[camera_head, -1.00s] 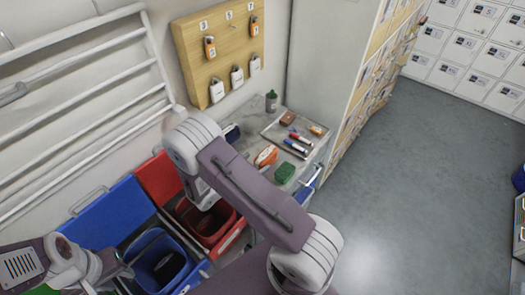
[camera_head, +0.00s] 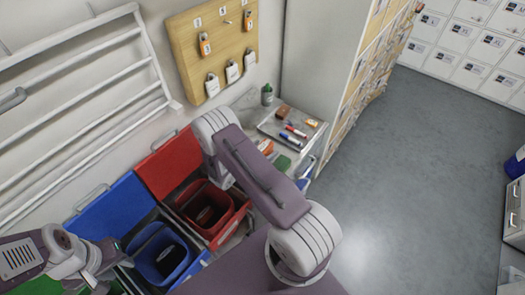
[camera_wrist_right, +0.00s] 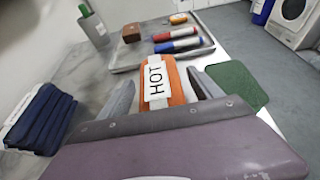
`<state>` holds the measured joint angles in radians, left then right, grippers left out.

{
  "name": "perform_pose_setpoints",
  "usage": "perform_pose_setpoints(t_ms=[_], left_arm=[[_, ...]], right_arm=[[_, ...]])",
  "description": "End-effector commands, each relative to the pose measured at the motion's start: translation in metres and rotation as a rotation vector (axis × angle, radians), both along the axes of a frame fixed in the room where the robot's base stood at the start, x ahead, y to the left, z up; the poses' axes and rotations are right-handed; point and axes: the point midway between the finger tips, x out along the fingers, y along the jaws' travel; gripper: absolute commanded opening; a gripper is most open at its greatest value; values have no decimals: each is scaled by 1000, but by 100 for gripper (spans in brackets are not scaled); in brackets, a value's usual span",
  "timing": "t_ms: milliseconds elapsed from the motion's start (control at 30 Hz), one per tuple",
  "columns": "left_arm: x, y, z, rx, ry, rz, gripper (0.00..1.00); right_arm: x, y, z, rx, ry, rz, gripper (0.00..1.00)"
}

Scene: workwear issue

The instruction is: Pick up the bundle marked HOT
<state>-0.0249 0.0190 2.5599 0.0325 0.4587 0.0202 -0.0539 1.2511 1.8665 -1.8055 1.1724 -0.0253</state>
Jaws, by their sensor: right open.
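The bundle marked HOT is orange with a white band; in the right wrist view the bundle (camera_wrist_right: 177,95) lies between my right gripper's fingers, its label reading upward. In the head view only part of the bundle (camera_head: 265,146) shows beside my right arm. My right gripper (camera_wrist_right: 161,80) is open, one finger on each side of the bundle; I cannot tell whether they touch it. The right gripper is hidden behind its arm in the head view. My left gripper (camera_head: 118,258) is over the bins' left side, its jaw state unclear.
A navy folded bundle (camera_wrist_right: 40,118) lies left and a green pad (camera_wrist_right: 237,85) right of the bundle. Behind is a tray (camera_wrist_right: 122,64) with markers (camera_wrist_right: 177,46) and a brown block (camera_wrist_right: 131,33). A grey-green bottle (camera_wrist_right: 92,25) stands behind. Red (camera_head: 240,216) and blue bins (camera_head: 187,262) stand nearby.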

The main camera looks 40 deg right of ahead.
Motion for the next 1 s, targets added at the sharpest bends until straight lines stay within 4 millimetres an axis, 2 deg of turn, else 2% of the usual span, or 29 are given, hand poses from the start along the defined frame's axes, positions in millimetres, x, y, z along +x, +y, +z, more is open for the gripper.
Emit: perform_pose_setpoints(t_ms=[67, 100, 300, 333, 367, 667, 767, 900, 1000], left_arm=[[0, 0, -1, 0, 0, 0, 36], [0, 0, -1, 0, 0, 0, 36], [0, 0, -1, 0, 0, 0, 36], [0, 0, -1, 0, 0, 0, 36], [0, 0, 0, 0, 0, 0, 36], [0, 0, -2, 0, 0, 0, 36], [0, 0, -5, 0, 0, 0, 36], [0, 0, -12, 0, 0, 0, 36], [0, 0, -17, 0, 0, 0, 36]], right_arm=[[0, 0, 0, 0, 0, 1, 75], [0, 1, 0, 0, 0, 1, 69], [0, 1, 0, 0, 0, 1, 13], [0, 1, 0, 0, 0, 1, 5], [0, 1, 0, -1, -1, 1, 2], [0, 1, 4, 0, -1, 1, 2], [1, 1, 14, 0, -2, 1, 2], [1, 1, 41, 1, -6, 1, 2], [-24, -3, 53, -1, 3, 0, 2]])
